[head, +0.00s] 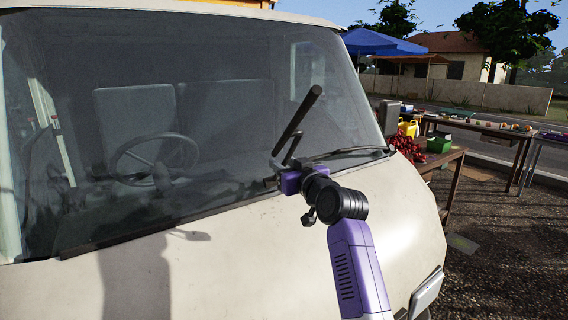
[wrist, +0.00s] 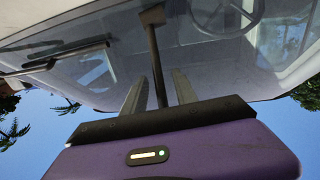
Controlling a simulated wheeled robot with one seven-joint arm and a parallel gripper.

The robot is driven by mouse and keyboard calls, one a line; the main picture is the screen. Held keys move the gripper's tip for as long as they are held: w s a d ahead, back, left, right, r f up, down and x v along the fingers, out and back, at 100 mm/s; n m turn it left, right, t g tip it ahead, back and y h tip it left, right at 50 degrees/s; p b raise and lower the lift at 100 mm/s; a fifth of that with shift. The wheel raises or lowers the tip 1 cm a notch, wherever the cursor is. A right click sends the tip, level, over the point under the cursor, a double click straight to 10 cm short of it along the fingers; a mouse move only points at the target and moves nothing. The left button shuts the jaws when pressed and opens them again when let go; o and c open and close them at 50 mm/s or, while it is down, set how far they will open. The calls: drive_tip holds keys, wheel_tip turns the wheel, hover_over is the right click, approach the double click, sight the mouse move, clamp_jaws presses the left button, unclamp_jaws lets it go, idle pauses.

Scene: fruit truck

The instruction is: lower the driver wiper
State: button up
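The driver wiper (head: 299,118) is a dark bar raised off the windshield, tilted up and to the right in the head view. In the wrist view its thin arm (wrist: 155,60) runs up the middle to a short dark crosspiece at the top. My gripper (head: 290,150) is at the lower end of the raised bar, in front of the windshield's base. In the wrist view my gripper's two grey fingers (wrist: 160,78) stand apart with the wiper arm between them in the picture. Gaps show on both sides of it. How deep the arm sits between the fingers is unclear.
The other wiper (head: 347,152) lies low against the windshield (head: 235,110), to the right. The steering wheel (head: 155,158) shows behind the glass at left. The cream truck front (head: 240,260) is close below my gripper. Tables (head: 480,128) with produce stand at right.

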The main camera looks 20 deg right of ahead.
drive_tip(key=shift+c, duration=0.2)
clamp_jaws()
idle(1.3)
